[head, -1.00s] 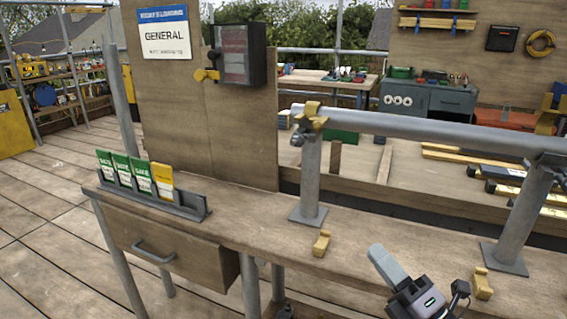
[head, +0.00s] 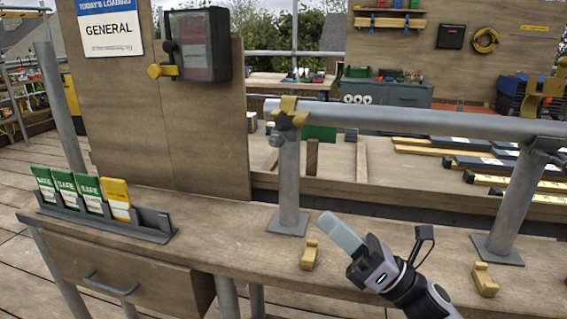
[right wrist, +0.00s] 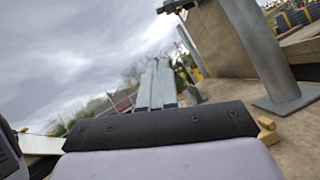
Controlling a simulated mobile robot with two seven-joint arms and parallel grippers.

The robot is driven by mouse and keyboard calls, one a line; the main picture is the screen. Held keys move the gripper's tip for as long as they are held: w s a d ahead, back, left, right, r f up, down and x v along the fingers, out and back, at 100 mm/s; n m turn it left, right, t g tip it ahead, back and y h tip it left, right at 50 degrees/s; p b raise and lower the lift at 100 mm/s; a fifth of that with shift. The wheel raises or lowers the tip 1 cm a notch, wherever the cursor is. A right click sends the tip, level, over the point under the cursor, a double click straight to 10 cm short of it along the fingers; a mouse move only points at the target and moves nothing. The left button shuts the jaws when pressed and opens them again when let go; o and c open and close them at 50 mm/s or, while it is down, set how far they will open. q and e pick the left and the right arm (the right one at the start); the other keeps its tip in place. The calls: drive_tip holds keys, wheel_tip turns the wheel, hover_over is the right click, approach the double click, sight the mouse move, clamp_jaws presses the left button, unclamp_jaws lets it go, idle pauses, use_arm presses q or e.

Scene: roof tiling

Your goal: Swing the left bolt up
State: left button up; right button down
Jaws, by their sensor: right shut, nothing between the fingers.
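A grey scaffold tube (head: 420,121) lies across two posts above the bench. At its left end is a yellow coupler (head: 289,106), with a small grey bolt (head: 277,129) at its left side, below the yellow part. The bolt is too small to tell its exact angle. A right coupler (head: 541,150) sits at the other post. My right gripper (head: 335,229) is shut and empty, in front of and to the right of the left post (head: 289,180), below the tube and apart from it. Its fingers (right wrist: 156,85) also show in the right wrist view. My left gripper is out of view.
Two yellow blocks lie on the bench, one by the left post (head: 310,256) and one further right (head: 484,280). A tag rack (head: 150,232) stands at left. A grey switch box (head: 200,45) hangs on the board behind.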

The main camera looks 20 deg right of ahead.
sight(278, 139)
drive_tip(key=d+r+p+x, duration=0.1)
drive_tip(key=r+p+x, duration=0.1)
drive_tip(key=x, duration=1.1)
drive_tip(key=shift+d+p, duration=0.4)
drive_tip(key=shift+p, duration=0.3)
drive_tip(key=shift+s+r, duration=0.15)
drive_tip(key=shift+r+m+h+p, duration=0.25)
drive_tip(key=shift+m+h+p, duration=0.15)
drive_tip(key=shift+m+p, duration=0.25)
